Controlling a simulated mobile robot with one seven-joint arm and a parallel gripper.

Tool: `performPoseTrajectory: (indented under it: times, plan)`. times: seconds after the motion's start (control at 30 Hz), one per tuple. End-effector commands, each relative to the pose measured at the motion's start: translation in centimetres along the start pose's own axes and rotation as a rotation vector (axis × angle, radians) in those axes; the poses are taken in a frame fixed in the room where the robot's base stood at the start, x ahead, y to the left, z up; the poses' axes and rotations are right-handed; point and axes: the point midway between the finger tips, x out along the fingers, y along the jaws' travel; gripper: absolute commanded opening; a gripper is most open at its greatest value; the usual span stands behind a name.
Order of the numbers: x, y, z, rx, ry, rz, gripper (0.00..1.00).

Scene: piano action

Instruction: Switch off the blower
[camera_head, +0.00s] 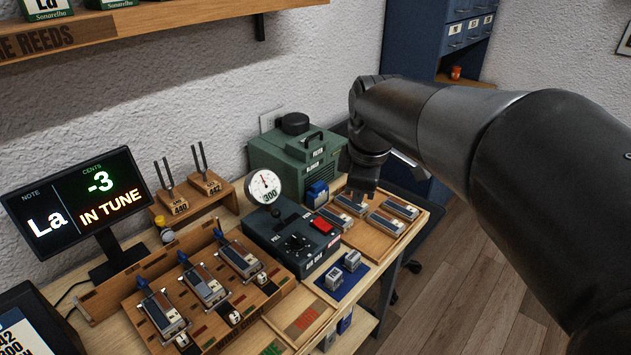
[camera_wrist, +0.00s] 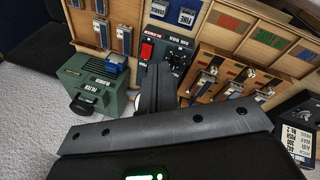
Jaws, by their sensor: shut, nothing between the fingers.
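A dark control box (camera_head: 300,247) stands on the bench with a red switch (camera_head: 323,225), a black knob (camera_head: 296,243) and a round dial gauge (camera_head: 264,187) reading about 300. Behind it is a green machine (camera_head: 285,160) with a handle and a black cap; I cannot tell for sure which of the two is the blower. My gripper (camera_head: 362,190) is shut and empty, above and right of the control box. In the wrist view the shut fingers (camera_wrist: 160,72) point at the box, between the red switch (camera_wrist: 146,51) and the knob (camera_wrist: 176,59). I see no contact. The switch's position is unclear.
A tray (camera_head: 412,235) of reed blocks lies under my gripper. A blue mat (camera_head: 325,284) with small blocks is in front of the control box. A wooden fixture (camera_head: 127,310) with several reeds stands left. The monitor (camera_head: 77,208) shows "La", -3 and "IN TUNE".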

Motion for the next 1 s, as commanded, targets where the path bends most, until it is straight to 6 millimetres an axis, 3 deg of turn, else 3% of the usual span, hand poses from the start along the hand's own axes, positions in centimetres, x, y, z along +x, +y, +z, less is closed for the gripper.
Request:
performPoseTrajectory:
  times: [0.2,0.5,0.73,1.0]
  plan:
    - [2.7,4.1,-2.9,-0.353,0.012,-0.068,0.00]
    - [7.1,8.6,-6.4,-0.809,0.070,-0.144,0.00]
    - [9.3,10.3,-7.9,-1.014,0.111,-0.169,0.00]
    - [9.8,10.6,-8.2,-1.061,0.121,-0.174,0.00]
